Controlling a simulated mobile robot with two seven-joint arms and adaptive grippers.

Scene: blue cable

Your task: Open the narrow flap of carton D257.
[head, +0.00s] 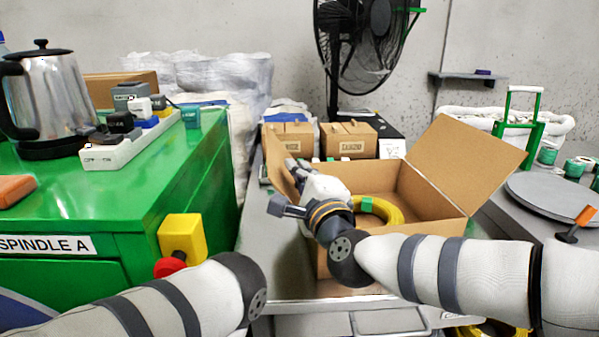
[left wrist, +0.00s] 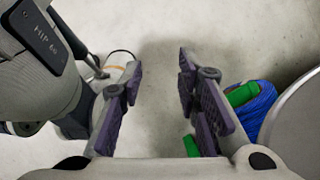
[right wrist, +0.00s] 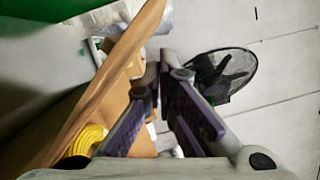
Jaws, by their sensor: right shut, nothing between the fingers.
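The open carton (head: 395,185) stands on the grey bench and holds a coil of yellow cable (head: 385,207). No number D257 is readable on it. Its large right flap (head: 465,160) leans outward, and a narrower left flap (head: 279,160) stands up at a tilt. My right gripper (head: 291,163) is shut and empty, close beside the left flap; I cannot tell whether it touches. In the right wrist view the fingertips (right wrist: 161,62) lie right of a cardboard flap (right wrist: 110,65). My left gripper (left wrist: 160,66) is open and empty over floor, hidden in the head view.
A green cabinet (head: 130,200) with a kettle (head: 50,95), power strip (head: 125,147) and yellow-red stop button (head: 181,240) stands left. Small boxes (head: 348,140) and a fan (head: 362,45) are behind. A round grey lid (head: 555,195) lies right. A blue coil (left wrist: 252,108) is near the left gripper.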

